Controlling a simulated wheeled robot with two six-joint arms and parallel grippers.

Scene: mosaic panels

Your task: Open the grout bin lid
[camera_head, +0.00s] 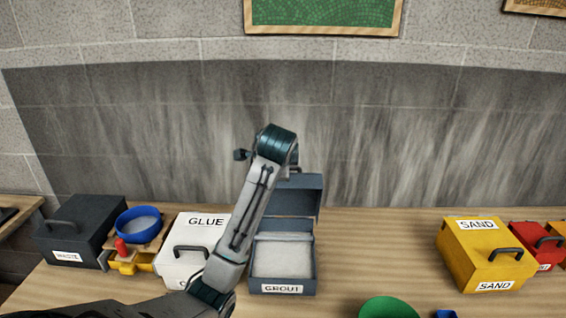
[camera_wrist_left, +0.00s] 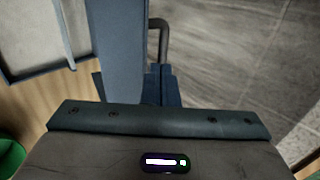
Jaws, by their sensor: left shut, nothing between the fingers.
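The blue-grey grout bin (camera_head: 283,288) stands on the table with its label at the front. Its lid (camera_head: 300,195) is raised and stands roughly upright at the back, so the pale fill inside shows. My left arm reaches over the bin's left side; its gripper is hidden in the head view behind the arm and lid. In the left wrist view the left gripper (camera_wrist_left: 161,85) is shut and empty, close beside the edge of the lid (camera_wrist_left: 115,45) and its dark handle (camera_wrist_left: 158,35). Whether it touches them I cannot tell. My right gripper is out of view.
Left of the bin stand the white glue bin (camera_head: 170,262), a blue bowl (camera_head: 138,225) and the dark waste bin (camera_head: 85,228). A yellow sand bin (camera_head: 470,255) and a red bin (camera_head: 530,237) stand right. A green bowl (camera_head: 388,308) is in front. Table right of the grout bin is clear.

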